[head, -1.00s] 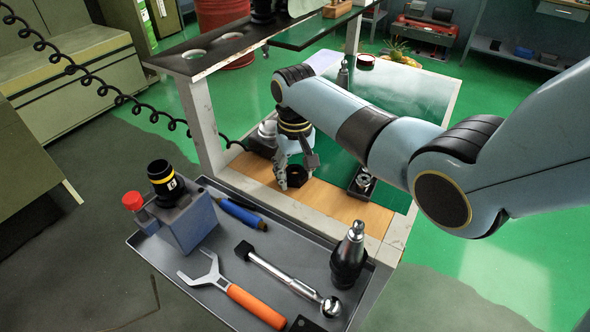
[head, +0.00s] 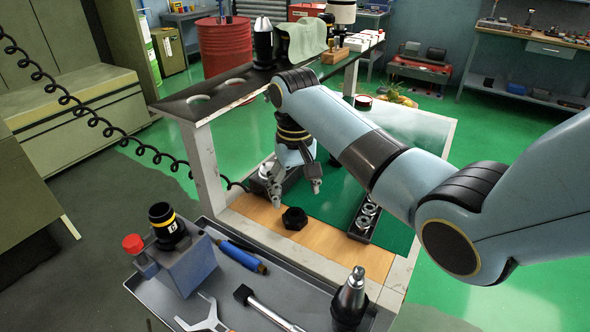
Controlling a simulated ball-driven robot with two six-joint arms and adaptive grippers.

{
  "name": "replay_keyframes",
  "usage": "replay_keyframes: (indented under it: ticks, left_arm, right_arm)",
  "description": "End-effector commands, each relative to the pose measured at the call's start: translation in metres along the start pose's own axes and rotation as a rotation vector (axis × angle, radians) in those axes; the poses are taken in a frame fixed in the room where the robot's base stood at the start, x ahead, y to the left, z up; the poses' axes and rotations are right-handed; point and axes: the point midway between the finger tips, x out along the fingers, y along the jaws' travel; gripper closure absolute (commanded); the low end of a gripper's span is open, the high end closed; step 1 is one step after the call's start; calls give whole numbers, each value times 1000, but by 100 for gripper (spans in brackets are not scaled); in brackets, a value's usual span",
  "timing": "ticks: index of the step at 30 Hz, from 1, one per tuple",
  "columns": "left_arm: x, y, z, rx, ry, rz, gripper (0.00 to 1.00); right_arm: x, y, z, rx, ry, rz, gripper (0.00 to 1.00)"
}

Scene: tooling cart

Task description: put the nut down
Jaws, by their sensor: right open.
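The black hex nut (head: 294,218) lies on the wooden strip (head: 340,246) along the front of the cart's lower shelf. My right gripper (head: 296,193) is just above and behind the nut, with its fingers apart and pointing down. Nothing shows between the fingers, and the nut appears clear of them. My left gripper is out of view.
A dark holder with several metal rings (head: 364,219) stands right of the nut on the green mat. The grey tray (head: 270,290) in front carries a blue-grey block, a blue tool, a wrench and a tool holder (head: 350,298). The upper shelf (head: 205,97) is at the back left.

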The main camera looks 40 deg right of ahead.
Motion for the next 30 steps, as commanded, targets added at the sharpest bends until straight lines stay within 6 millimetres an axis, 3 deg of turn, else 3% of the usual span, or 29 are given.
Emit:
replay_keyframes:
  ticks: [3,9,30]
  left_arm:
    - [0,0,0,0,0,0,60]
    - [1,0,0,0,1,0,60]
    - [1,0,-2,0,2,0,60]
  right_arm:
    - [-25,0,-1,-1,3,-1,28]
    - [-50,0,-1,0,0,0,28]
    - [-54,0,0,0,-1,0,28]
